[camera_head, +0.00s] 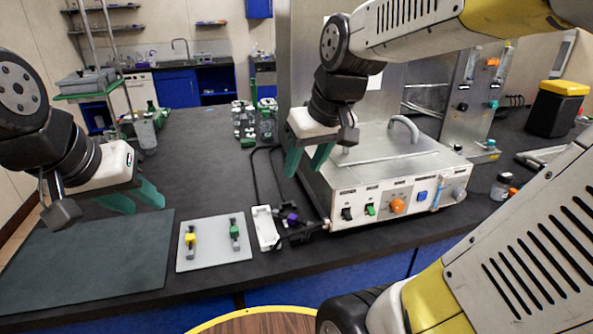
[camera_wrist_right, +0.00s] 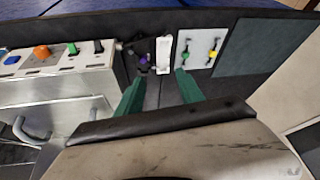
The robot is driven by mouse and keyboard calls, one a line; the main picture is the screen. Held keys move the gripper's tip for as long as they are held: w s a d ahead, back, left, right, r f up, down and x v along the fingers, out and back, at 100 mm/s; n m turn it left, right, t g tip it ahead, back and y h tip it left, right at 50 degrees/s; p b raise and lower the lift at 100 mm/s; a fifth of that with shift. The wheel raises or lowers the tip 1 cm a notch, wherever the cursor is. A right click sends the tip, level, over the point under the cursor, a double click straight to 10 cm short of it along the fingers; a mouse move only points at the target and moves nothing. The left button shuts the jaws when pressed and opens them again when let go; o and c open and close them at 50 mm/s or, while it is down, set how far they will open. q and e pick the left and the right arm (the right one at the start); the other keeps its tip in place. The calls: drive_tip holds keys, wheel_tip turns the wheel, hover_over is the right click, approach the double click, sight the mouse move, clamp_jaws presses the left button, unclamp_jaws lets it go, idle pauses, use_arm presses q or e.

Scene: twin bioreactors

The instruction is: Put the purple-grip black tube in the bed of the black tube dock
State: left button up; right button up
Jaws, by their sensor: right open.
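The purple grip (camera_head: 292,217) of the black tube is at the black tube dock (camera_head: 304,233), by the machine's front left corner. The purple grip (camera_wrist_right: 143,59) and dark dock (camera_wrist_right: 136,48) also show in the right wrist view. I cannot tell whether the tube lies in the bed. A dark tube (camera_head: 254,170) loops over the bench behind. My right gripper (camera_head: 307,162) is open and empty above the bench, behind the dock; its green fingers (camera_wrist_right: 157,92) stand apart. My left gripper (camera_head: 136,203) is open and empty, over the dark mat's far edge.
A white narrow tray (camera_head: 266,230) lies just left of the dock. A light plate (camera_head: 213,254) with yellow-grip and green-grip pieces lies further left, beside a dark mat (camera_head: 90,262). The metal machine (camera_head: 400,203) with knobs stands close on the right.

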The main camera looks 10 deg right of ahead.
drive_tip(key=s+m+t, duration=0.1)
drive_tip(key=s+m, duration=0.1)
drive_tip(key=s, duration=0.4)
drive_tip(key=shift+s+a+r+t, duration=0.2)
drive_tip(key=shift+a+t, duration=0.1)
drive_tip(key=shift+a, duration=0.05)
